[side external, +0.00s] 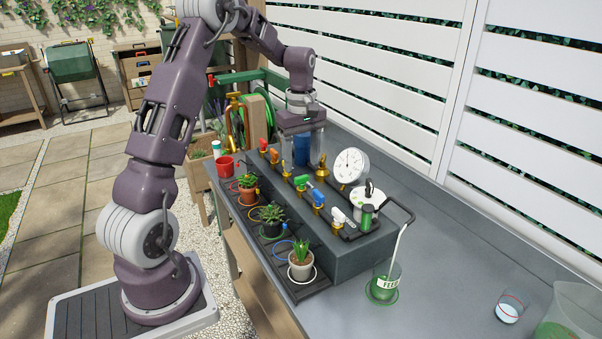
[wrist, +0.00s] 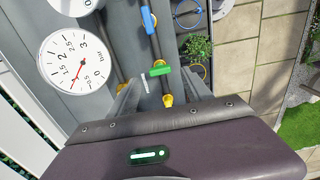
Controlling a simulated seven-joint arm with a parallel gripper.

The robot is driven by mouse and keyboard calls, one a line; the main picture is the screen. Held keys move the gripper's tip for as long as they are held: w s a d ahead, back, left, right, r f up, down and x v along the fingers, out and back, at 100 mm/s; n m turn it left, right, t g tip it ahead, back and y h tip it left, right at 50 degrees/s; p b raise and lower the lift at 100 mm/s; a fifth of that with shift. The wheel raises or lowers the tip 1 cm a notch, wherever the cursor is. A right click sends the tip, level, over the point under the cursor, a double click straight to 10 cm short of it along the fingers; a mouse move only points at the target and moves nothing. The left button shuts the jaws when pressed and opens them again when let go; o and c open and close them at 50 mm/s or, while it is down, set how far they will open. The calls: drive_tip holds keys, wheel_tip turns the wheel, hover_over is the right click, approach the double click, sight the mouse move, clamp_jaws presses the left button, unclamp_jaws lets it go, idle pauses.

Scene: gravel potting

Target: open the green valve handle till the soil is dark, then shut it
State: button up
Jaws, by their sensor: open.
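The green valve handle (wrist: 161,71) lies across its dark pipe in the wrist view, just beyond my fingertips. It also shows on the grey valve block in the side view (side external: 321,173). My gripper (wrist: 160,92) is open and empty, with its fingers above the pipe on either side of a yellow fitting; the handle is ahead of them and apart from them. In the side view my gripper (side external: 303,160) hangs over the back of the block. Three potted plants, in a terracotta pot (side external: 247,196), a black pot (side external: 272,230) and a pale pot (side external: 301,271), stand in front. Their soil is too small to judge.
A blue handle (side external: 318,197), a white handle (side external: 338,215) and orange and red ones flank the green handle. A white dial gauge (side external: 351,166) stands behind.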

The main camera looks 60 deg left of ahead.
sight(302, 176)
wheel_tip(302, 176, down, 4)
drive_tip(key=shift+f, duration=0.1)
clamp_jaws()
drive_tip(key=shift+m, duration=0.3)
drive_tip(key=m, duration=0.8)
drive_tip(key=shift+m, duration=0.3)
drive_tip(key=m, duration=0.8)
drive_tip(key=shift+m, duration=0.5)
